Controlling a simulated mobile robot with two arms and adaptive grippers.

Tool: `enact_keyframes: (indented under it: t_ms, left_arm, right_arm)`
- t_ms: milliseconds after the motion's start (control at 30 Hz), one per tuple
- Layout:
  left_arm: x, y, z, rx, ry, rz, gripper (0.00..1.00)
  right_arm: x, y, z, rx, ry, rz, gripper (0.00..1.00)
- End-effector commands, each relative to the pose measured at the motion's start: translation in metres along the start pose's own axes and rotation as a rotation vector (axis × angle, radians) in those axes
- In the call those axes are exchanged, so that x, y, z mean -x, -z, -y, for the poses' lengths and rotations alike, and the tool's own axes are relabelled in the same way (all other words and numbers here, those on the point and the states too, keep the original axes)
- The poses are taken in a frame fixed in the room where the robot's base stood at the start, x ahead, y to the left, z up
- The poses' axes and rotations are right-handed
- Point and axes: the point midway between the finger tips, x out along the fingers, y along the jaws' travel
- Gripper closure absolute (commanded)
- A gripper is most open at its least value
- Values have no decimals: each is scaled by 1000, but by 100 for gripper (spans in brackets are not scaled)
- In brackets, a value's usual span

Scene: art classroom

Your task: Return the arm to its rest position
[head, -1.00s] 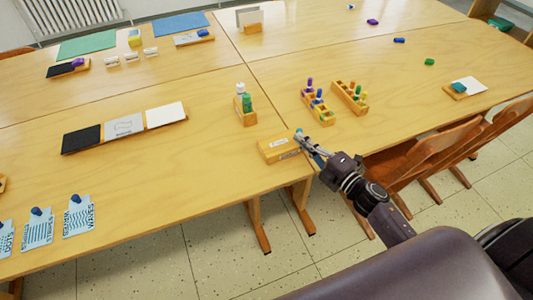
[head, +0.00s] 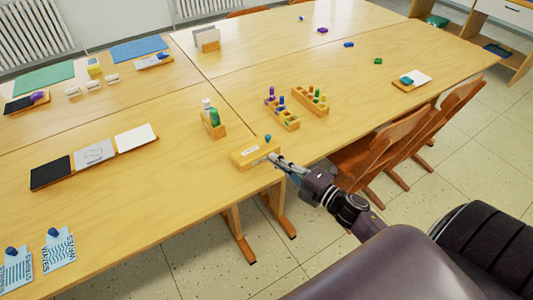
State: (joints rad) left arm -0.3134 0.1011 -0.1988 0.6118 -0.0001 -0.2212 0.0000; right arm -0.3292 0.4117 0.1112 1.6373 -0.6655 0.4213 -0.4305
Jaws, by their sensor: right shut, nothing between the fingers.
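My right gripper (head: 276,163) is shut and empty. Its fingertips are at the right end of a small wooden box (head: 254,152) near the table's front edge; I cannot tell whether they touch it. A small teal-blue peg (head: 267,139) stands at the box's far right side. My right arm reaches in from the lower right, past the table edge. My left gripper is not in view.
The wooden table (head: 190,182) holds peg racks (head: 311,99), a bottle holder (head: 214,126), a long three-panel tray (head: 95,156) and pattern cards (head: 58,247). Wooden chairs (head: 383,148) stand close to the right of my arm.

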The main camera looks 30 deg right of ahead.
Motion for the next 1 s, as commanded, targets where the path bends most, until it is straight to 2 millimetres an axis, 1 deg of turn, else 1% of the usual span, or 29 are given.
enact_keyframes:
  t_ms: [33, 133, 233, 333, 433, 567, 667, 767, 833, 867, 900, 967, 1000]
  left_arm:
    - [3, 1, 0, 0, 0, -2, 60]
    - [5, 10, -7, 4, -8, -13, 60]
    - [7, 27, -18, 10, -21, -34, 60]
    - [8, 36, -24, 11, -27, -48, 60]
    - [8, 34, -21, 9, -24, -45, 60]
    - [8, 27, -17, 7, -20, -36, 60]
    - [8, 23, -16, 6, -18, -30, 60]
    - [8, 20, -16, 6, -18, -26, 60]
    - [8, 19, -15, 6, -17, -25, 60]
    - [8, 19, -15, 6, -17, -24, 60]
    - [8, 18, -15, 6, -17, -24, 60]
    - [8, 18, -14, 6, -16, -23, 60]
    - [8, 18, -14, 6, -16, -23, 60]
  right_arm:
    - [11, 0, 0, -1, 4, 2, 100]
    - [30, 0, 0, -1, 3, 2, 100]
    - [44, 0, 0, -2, 2, 2, 100]
    - [53, 1, 0, 0, 0, 0, 100]
    - [57, 0, 0, 1, 0, 0, 100]
    - [58, 0, 0, 1, -1, 0, 100]
    - [59, -2, 7, -21, 10, 13, 100]
    - [62, -11, 38, -106, 52, 67, 100]
    - [68, -19, 74, -205, 102, 131, 100]
    - [72, -22, 92, -252, 128, 164, 100]
    - [78, -26, 119, -323, 165, 212, 100]
    - [90, -27, 161, -427, 225, 285, 100]
    - [100, -26, 190, -496, 266, 334, 100]
